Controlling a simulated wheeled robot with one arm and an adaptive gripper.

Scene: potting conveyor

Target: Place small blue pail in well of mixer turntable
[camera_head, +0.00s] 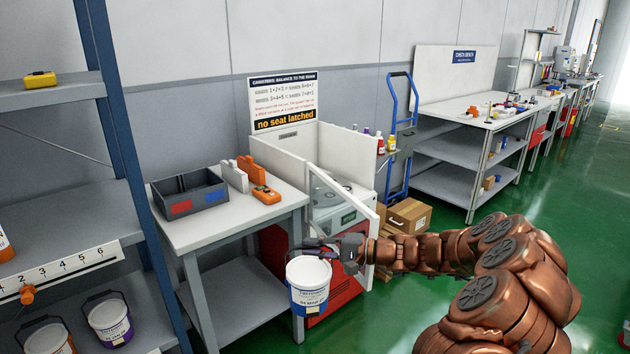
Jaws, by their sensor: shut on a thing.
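My gripper (325,245) is shut on the handle of a small white pail (308,287) with a blue label and pale lid. The pail hangs upright in the air in front of the mixer (358,222), apart from it. The mixer is a white cabinet on a red base, with a clear-paned door swung open toward me. Part of the turntable (335,190) shows inside, behind the door pane. Its wells cannot be made out clearly, and the pail and gripper hide part of the red base.
A side table (215,232) with a grey divided bin (190,194) and orange device (266,195) stands left of the mixer. A shelf rack (75,180) with other pails stands farther left. Cardboard boxes (408,215) and a blue hand truck (392,130) are behind. Green floor is open at right.

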